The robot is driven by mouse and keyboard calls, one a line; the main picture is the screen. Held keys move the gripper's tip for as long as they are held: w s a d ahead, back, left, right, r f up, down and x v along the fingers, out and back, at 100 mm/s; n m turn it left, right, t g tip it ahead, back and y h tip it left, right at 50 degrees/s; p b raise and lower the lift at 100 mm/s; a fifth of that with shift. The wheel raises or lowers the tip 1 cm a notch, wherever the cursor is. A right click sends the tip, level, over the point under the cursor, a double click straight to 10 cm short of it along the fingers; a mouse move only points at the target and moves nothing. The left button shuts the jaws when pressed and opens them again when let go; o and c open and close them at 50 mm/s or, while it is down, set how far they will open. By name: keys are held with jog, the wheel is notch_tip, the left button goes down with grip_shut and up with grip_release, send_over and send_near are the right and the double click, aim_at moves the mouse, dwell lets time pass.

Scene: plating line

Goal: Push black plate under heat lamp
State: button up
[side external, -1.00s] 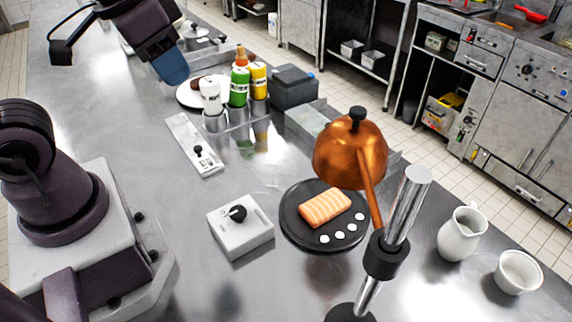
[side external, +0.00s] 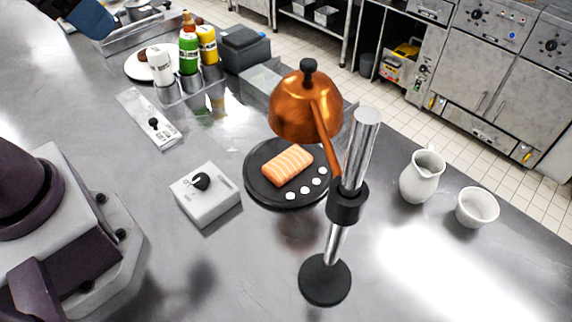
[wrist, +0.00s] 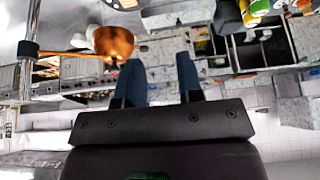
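The black plate (side external: 262,196) lies flat on the steel counter, carrying a striped salmon piece (side external: 288,165) and several white dots. The copper heat lamp (side external: 300,112) hangs on a chrome post above the counter. In the side view its shade overlaps the plate's far edge; I cannot tell whether it is directly over the plate. The lamp also shows in the wrist view (wrist: 113,42). My gripper (wrist: 159,75) has two blue fingers apart with nothing between them. In the side view only part of it (side external: 92,16) shows, at the top left, well away from the plate.
A control box with a black knob (side external: 206,197) sits just left of the plate. A switch strip (side external: 150,121) and a bottle rack (side external: 190,103) stand farther back. A white jug (side external: 422,178) and bowl (side external: 477,208) stand right. The lamp's round base (side external: 325,281) is in front.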

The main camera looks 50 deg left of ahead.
jog(key=shift+a+f, duration=0.1)
jog(key=shift+f, duration=0.05)
jog(key=c, duration=0.5)
jog(key=w+a+f+n+g+h, duration=0.1)
jog(key=w+f+n+g, duration=0.1)
jog(key=f, duration=0.1)
jog(key=w+a+f+n+g+h, duration=0.1)
jog(key=w+f+g, duration=0.1)
jog(key=f, duration=0.2)
jog(key=w+a+f+n+g, duration=0.1)
jog(key=w+f+n+g, duration=0.1)
jog(key=w+f, duration=0.1)
jog(key=shift+w+f+n+h, duration=0.1)
jog(key=shift+f+n+h, duration=0.25)
jog(key=shift+f, duration=0.4)
grip_shut()
jog(key=n+h, duration=0.6)
jog(key=n, duration=0.6)
send_near(262, 169)
jog(key=f, duration=0.5)
jog(key=shift+a+f, duration=0.1)
jog(key=shift+a, duration=0.2)
jog(key=d, duration=0.3)
jog(key=shift+d+f, duration=0.2)
jog(key=shift+d+n+t, duration=0.25)
jog(key=shift+d+t, duration=0.05)
jog(key=shift+d, duration=0.25)
